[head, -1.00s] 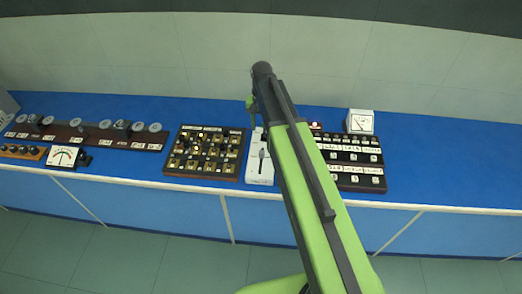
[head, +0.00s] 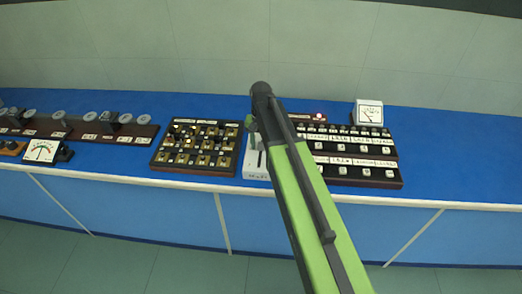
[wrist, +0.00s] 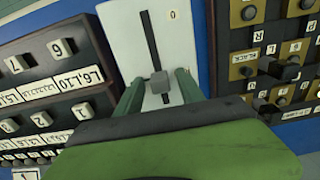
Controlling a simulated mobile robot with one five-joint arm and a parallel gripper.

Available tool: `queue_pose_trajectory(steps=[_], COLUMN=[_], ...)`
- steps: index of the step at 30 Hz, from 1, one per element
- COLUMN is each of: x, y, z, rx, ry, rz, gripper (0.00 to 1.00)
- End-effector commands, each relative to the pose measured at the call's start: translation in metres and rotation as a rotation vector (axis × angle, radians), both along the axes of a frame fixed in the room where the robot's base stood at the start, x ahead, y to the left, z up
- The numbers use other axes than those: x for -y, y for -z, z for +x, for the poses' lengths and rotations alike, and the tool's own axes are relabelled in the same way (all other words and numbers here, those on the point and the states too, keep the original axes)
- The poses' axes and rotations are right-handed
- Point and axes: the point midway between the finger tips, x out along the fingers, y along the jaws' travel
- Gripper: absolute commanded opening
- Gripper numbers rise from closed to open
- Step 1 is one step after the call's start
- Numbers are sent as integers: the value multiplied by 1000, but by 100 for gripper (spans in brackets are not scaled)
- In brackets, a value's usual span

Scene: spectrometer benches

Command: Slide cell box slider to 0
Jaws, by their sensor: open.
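The cell box (wrist: 125,35) is a white panel with a dark straight slot and a small label reading 0 beside the slot's far end in the wrist view. Its slider (wrist: 159,80) is a small grey knob low in the visible part of the slot, apart from the 0 label. My gripper (wrist: 159,85) is open, with one green finger on each side of the knob; I cannot tell whether either touches it. In the head view the cell box (head: 256,168) is partly hidden behind my arm, and the slider is not clearly visible.
A black board with brass switches (head: 197,147) stands left of the cell box. A dark panel with white labels (head: 365,172) stands right, close beside it. A white meter (head: 368,112) stands behind that panel. The blue bench (head: 450,160) is clear at far right.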

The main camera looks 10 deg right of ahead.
Motion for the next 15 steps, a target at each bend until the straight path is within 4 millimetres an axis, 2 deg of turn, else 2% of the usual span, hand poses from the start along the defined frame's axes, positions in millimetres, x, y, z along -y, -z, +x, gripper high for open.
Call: queue_pose_trajectory(steps=[5,15], x=[0,-1], y=[-1,-1], z=[0,0], rx=[0,0], ry=[0,-1], rz=[0,0], gripper=[45,1])
